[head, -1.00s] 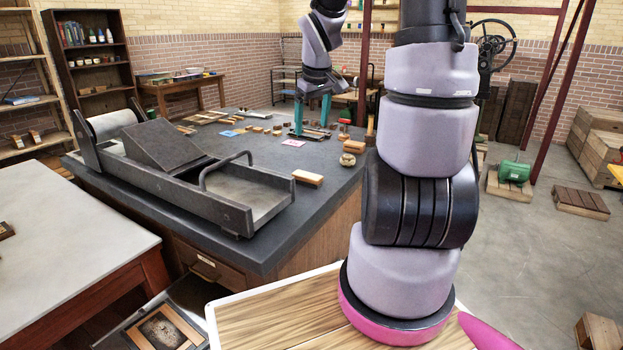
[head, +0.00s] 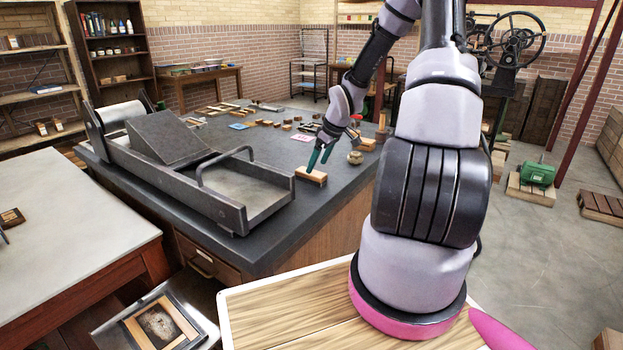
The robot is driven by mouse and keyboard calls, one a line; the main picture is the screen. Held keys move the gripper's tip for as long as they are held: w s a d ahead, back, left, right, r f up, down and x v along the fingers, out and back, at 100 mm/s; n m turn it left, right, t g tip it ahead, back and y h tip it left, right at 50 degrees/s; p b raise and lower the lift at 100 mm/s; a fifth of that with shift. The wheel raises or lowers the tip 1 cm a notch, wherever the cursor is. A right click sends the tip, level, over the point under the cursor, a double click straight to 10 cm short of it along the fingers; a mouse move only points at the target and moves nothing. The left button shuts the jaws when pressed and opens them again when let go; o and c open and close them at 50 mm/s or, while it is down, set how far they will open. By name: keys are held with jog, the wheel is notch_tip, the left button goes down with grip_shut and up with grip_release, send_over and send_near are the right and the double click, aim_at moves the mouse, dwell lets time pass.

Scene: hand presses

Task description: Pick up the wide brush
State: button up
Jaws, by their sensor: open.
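The wide brush appears to be the oblong tan wooden piece (head: 313,178) lying near the right edge of the dark bench top, just right of the press bed. It looks like a wooden block with a paler lower side; bristles are too small to make out. My gripper (head: 317,163), with teal fingers, is open and points down at this piece. The fingertips overlap its upper edge in the picture; I cannot tell whether they touch it. Nothing is seen between the fingers.
A dark press with a roller and looped handle (head: 185,165) fills the bench's left part. A round tan object (head: 355,157) and a wooden block (head: 367,144) lie behind, to the right. Several small blocks and cards lie farther back. A pale table (head: 70,225) stands at left.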

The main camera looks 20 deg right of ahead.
aim_at(314, 173)
jog(key=shift+d+x, duration=0.15)
jog(key=shift+x, duration=1.25)
jog(key=shift+d+x, duration=0.1)
jog(key=shift+x, duration=1.3)
grip_shut()
jog(key=shift+r, duration=5.05)
